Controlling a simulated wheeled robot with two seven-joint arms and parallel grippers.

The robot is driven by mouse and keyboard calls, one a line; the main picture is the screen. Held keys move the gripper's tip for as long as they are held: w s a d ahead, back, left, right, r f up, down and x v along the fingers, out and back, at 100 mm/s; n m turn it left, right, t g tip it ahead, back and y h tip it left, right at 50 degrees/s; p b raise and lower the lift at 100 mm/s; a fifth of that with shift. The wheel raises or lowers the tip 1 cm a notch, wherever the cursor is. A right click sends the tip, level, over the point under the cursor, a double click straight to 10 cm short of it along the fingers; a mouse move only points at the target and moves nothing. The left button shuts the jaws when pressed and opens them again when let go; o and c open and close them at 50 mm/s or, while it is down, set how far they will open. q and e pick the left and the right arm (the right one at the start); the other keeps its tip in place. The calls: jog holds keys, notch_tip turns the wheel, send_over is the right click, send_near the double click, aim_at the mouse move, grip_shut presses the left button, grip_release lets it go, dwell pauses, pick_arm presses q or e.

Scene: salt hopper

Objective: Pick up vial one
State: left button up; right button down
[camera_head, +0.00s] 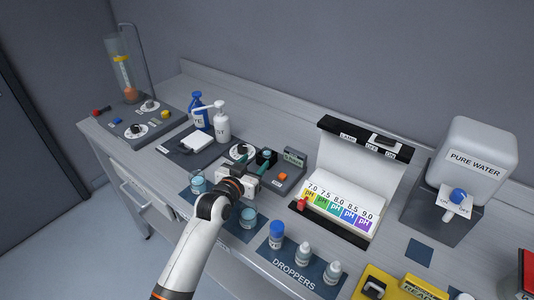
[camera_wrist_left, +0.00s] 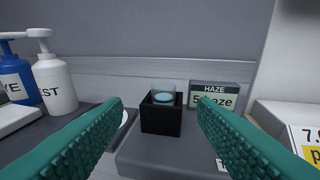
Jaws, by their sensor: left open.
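A clear vial with pale blue liquid (camera_wrist_left: 163,93) sits upright in a black square holder (camera_wrist_left: 161,119) on the grey haze meter in the left wrist view. In the head view the vial (camera_head: 267,152) shows just beyond my fingers. My left gripper (camera_head: 238,166) is open, its teal fingers pointing at the holder. In the wrist view the fingers stand left and right of the vial, apart from it and nearer the camera. Two similar vials stand at the bench front, one left (camera_head: 198,184) and one right (camera_head: 248,217) of my arm. I cannot read which is vial one.
A haze display (camera_wrist_left: 215,97) stands right of the holder. Blue (camera_head: 199,110) and white (camera_head: 222,122) pump bottles stand to the left. A pH chart stand (camera_head: 349,180) is to the right. Several dropper bottles (camera_head: 303,252) stand on the front mat.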

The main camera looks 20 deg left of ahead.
aim_at(265, 152)
pick_arm(q)
jog(key=shift+w+d+f, duration=0.1)
jog(key=shift+w, duration=0.65)
jog(key=shift+w+d, duration=0.15)
jog(key=shift+w, duration=0.2)
jog(key=x, duration=0.1)
jog(key=p+x, duration=0.1)
jog(key=x, duration=0.1)
jog(key=shift+w+d+r, duration=0.15)
jog(key=shift+r, duration=0.15)
jog(key=shift+w+f, duration=0.2)
jog(key=shift+w, duration=0.35)
pick_arm(e)
jog(key=shift+w+a+r, duration=0.25)
jog(key=shift+w+r, duration=0.55)
pick_arm(q)
jog(key=shift+c, duration=0.4)
jog(key=c, duration=1)
pick_arm(e)
jog(key=shift+s, duration=0.2)
